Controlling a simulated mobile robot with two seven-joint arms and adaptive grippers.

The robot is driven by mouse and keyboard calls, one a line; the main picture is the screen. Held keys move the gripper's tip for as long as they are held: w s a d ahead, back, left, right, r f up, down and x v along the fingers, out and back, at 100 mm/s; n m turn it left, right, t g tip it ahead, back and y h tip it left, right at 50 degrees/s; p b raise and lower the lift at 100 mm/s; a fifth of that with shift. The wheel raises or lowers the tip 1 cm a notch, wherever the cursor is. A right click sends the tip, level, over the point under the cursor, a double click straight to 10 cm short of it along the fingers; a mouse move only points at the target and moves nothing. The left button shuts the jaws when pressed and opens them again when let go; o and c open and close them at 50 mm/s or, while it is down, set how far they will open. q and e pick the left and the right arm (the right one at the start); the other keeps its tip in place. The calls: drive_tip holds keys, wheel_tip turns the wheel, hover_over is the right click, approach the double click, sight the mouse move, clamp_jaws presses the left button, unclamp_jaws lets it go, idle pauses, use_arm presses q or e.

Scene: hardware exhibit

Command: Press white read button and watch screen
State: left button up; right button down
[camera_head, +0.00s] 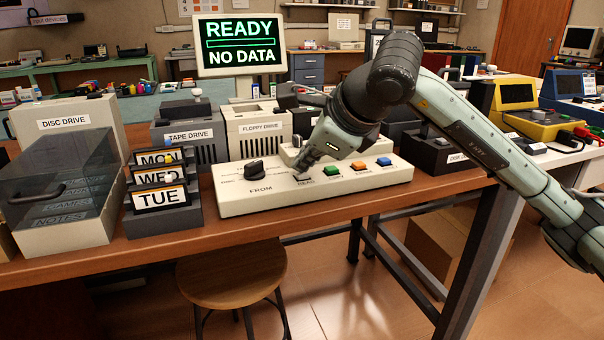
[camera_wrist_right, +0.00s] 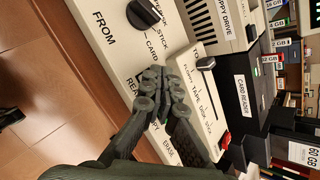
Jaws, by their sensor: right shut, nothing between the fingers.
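The beige control panel (camera_head: 262,197) lies on the wooden table. Its white READ button (camera_head: 302,177) is at the left of a row with green (camera_head: 333,170), orange (camera_head: 358,165) and blue (camera_head: 384,161) buttons. My right gripper (camera_head: 303,166) is shut and empty, pointing down just above or on the READ button; I cannot tell whether it touches. In the right wrist view the closed fingers (camera_wrist_right: 160,85) cover the button, with part of the READ label beside them. The screen (camera_head: 240,44) shows READY and NO DATA in green. My left gripper is not in view.
A black FROM knob (camera_head: 254,168) stands on the panel's left part. Day cards (camera_head: 160,196) and a disc drive (camera_head: 68,125) are further left. Tape (camera_head: 188,135) and floppy (camera_head: 258,129) drives stand behind. A stool (camera_head: 228,275) is in front of the table.

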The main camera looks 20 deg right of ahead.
sight(305, 175)
drive_tip(key=shift+f, duration=0.25)
drive_tip(key=shift+r, duration=0.1)
idle(0.3)
drive_tip(key=shift+r, duration=0.75)
drive_tip(key=shift+r+p, duration=1.75)
drive_tip(key=shift+r, duration=0.8)
drive_tip(key=shift+f, duration=0.1)
